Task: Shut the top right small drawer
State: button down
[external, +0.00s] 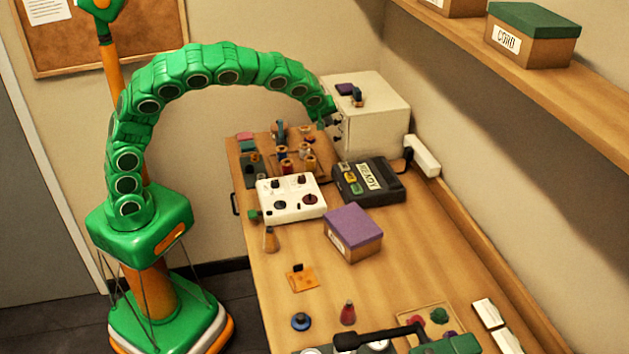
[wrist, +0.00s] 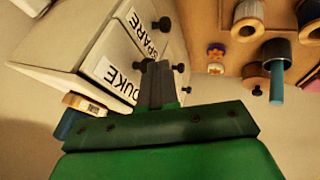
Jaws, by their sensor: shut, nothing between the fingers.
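The white drawer cabinet (external: 372,112) stands at the back of the table, its front with dark knobs facing left. In the wrist view its drawer fronts (wrist: 108,62) show at a slant, with labels reading "SPARE" and what looks like "DUKE", and black knobs. My gripper (external: 331,117) is at the cabinet's front, near its upper part. In the wrist view my gripper (wrist: 158,68) is shut and empty, its fingertips close to the drawer fronts and knobs. I cannot tell whether they touch. The fingers hide part of the fronts; how far any drawer stands out is unclear.
A wooden rack of spools (external: 290,150) stands just in front of the cabinet, below my arm. A dark device (external: 369,182), a white control box (external: 292,198) and a purple-lidded box (external: 353,232) stand nearer. Small items (external: 357,96) lie on the cabinet top.

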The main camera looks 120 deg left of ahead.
jog(key=shift+w+a+r, duration=0.15)
jog(key=shift+w+a, duration=0.1)
jog(key=shift+w, duration=0.1)
jog(key=shift+r, duration=0.1)
